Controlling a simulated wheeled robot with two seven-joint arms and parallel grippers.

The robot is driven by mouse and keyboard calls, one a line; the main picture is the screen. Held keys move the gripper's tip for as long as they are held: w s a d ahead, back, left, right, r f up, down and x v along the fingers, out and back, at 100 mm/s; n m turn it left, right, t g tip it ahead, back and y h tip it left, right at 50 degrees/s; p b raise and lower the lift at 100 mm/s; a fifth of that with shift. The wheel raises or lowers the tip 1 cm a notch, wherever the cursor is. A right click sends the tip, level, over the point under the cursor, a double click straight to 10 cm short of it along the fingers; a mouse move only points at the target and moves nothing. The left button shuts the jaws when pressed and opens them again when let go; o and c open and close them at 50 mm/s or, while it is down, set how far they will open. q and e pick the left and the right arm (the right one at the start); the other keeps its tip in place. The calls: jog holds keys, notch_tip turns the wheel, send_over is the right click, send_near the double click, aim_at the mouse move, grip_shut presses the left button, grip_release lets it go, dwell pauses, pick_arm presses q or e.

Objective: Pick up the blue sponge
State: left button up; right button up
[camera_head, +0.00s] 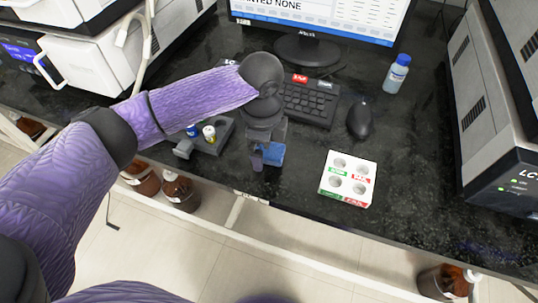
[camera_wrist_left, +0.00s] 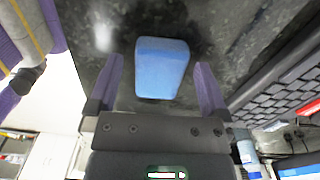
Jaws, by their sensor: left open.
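The blue sponge (camera_head: 271,153) lies on the black counter near its front edge, partly hidden by my left gripper in the head view. In the left wrist view the sponge (camera_wrist_left: 162,68) is a light-blue block sitting just ahead of and between the two fingers. My left gripper (camera_head: 262,160) is open, and it also shows in the left wrist view (camera_wrist_left: 160,80) with its purple-grey fingers on either side of the sponge, a gap showing at each side. I cannot tell how far above the counter the fingertips are. My right gripper is not in view.
A grey rack with capped vials (camera_head: 209,134) stands left of the gripper. A keyboard (camera_head: 308,103) and mouse (camera_head: 360,119) lie behind and to the right. A white holder with round wells (camera_head: 348,180) sits to the right. A blue-capped bottle (camera_head: 397,74) stands at the back.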

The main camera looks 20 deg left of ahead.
pick_arm(q)
jog(key=shift+r, duration=0.1)
jog(key=c, duration=1.2)
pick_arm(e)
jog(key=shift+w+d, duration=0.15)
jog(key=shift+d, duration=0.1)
pick_arm(q)
notch_tip(320, 180, up, 10)
jog(key=p, duration=0.5)
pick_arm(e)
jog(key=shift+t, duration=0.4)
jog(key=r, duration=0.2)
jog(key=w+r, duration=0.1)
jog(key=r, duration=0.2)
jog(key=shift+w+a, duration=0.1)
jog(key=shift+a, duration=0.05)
